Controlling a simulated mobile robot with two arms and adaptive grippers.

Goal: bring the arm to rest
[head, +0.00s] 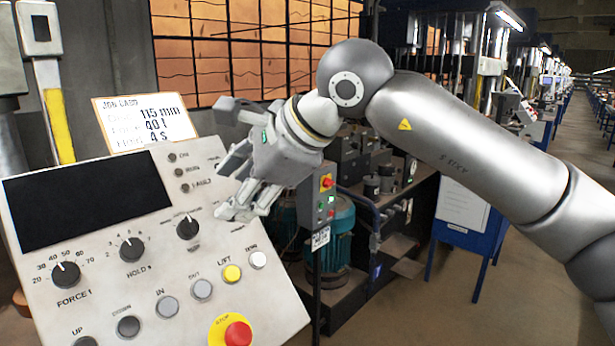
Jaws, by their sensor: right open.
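My right arm (470,140) comes in from the right and bends at a rounded grey joint. My right gripper (228,160) is open and empty, with its fingers spread toward the left. It is in front of the right part of the control panel (110,235), close to the upper right knob (188,228). I cannot tell whether a fingertip touches the panel. My left gripper is not in view.
The panel carries a dark screen (88,200), knobs, several buttons and a red stop button (238,334). A job card (145,122) stands behind it. A red and green button box (325,197) on a post and dark machinery are behind my gripper. Floor shows at the right.

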